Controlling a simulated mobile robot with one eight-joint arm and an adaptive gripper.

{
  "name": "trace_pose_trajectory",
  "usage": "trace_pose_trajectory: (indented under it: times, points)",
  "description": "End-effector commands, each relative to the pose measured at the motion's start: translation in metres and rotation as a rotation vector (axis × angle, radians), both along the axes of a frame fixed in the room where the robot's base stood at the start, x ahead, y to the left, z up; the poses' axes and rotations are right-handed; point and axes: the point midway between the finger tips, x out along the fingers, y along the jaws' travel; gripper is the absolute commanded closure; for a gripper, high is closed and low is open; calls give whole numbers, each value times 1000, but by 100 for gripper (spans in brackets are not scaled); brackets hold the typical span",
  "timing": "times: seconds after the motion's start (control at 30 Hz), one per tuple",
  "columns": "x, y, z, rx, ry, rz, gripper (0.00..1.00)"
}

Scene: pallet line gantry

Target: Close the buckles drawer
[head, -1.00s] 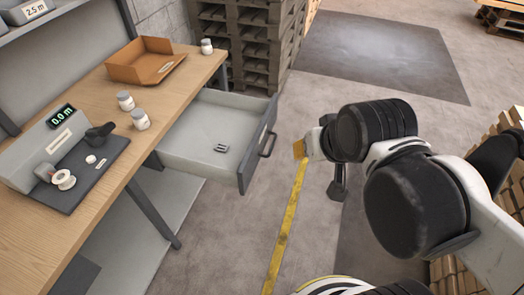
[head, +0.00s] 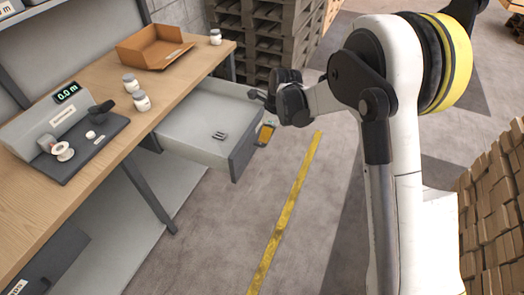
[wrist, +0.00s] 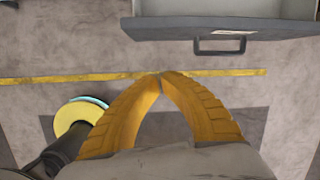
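The grey drawer (head: 190,138) stands pulled out from under the wooden workbench, with small dark buckle-like pieces (head: 219,135) inside. Its dark front (head: 245,152) faces right in the head view. In the wrist view, the drawer front (wrist: 270,30) is at the top right, with its dark bar handle (wrist: 226,46) and a pale label too small to read. My gripper's yellow fingers (head: 266,133) are just outside the drawer front in the head view, where my gripper partly hides the handle. In the wrist view, the fingertips (wrist: 160,76) meet with nothing between them, left of the handle and apart from it.
The workbench top (head: 75,190) holds white jars (head: 141,101), an orange tray (head: 150,48) and a grey measuring device (head: 50,115). Dark pallets (head: 275,30) stand behind the drawer. Stacked wooden blocks (head: 495,200) stand at right. The floor with a yellow line (head: 285,215) is clear.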

Motion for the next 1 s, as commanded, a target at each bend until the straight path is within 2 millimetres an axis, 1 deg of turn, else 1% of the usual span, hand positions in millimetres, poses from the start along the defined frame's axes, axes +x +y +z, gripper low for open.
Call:
trace_pose_trajectory:
  times: [0.03,0.1,0.2,0.37,0.47,0.7,0.8,0.9,1.0]
  points:
    - [3,8,-18,8,25,-41,100]
    - [5,15,-35,16,53,-92,100]
    - [5,21,-48,22,75,-132,100]
    - [6,25,-64,23,82,-145,100]
    - [7,28,-82,23,81,-144,100]
    - [12,40,-133,23,80,-142,100]
    - [13,45,-152,23,79,-142,100]
    - [19,61,-150,23,78,-140,100]
    - [23,72,-149,23,79,-141,100]
